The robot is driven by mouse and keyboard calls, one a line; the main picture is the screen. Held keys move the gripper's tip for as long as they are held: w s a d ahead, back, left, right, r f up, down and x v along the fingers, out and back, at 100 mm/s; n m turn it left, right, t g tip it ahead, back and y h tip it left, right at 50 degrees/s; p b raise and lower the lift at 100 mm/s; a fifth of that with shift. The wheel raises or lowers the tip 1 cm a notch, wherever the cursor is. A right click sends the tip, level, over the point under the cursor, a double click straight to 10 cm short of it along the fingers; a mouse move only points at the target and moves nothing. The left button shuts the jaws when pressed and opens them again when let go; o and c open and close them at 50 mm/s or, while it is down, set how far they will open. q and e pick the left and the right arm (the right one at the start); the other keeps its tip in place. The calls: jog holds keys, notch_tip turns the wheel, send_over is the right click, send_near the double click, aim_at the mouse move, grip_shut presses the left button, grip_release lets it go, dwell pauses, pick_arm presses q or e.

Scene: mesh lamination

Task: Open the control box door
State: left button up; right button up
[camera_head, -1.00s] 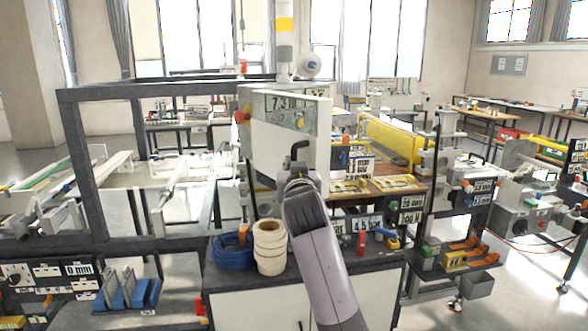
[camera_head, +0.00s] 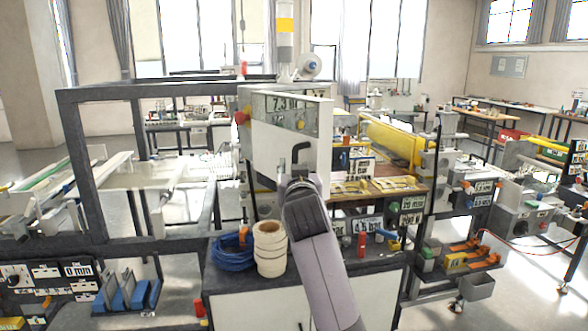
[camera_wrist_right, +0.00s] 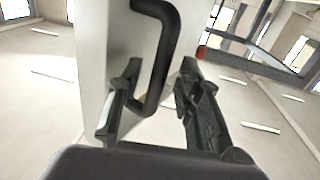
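In the right wrist view the handle (camera_wrist_right: 164,60) is large and close, hanging along the pale door (camera_wrist_right: 105,45). My right gripper (camera_wrist_right: 158,92) is open, with one finger on each side of the handle's lower part. I cannot tell whether a finger touches it. In the head view my right wrist hides the fingers. My left gripper is not in view.
A dark bench (camera_head: 225,280) below the box holds a white roll stack (camera_head: 270,248) and a blue cable coil (camera_head: 232,252). A dark frame (camera_head: 75,165) stands to the left. A wooden worktop (camera_head: 400,188) with signs and a yellow roller (camera_head: 395,142) lie to the right.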

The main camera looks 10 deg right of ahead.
jog(key=s, duration=0.6)
jog(key=shift+s+a, duration=0.15)
jog(key=shift+s, duration=0.15)
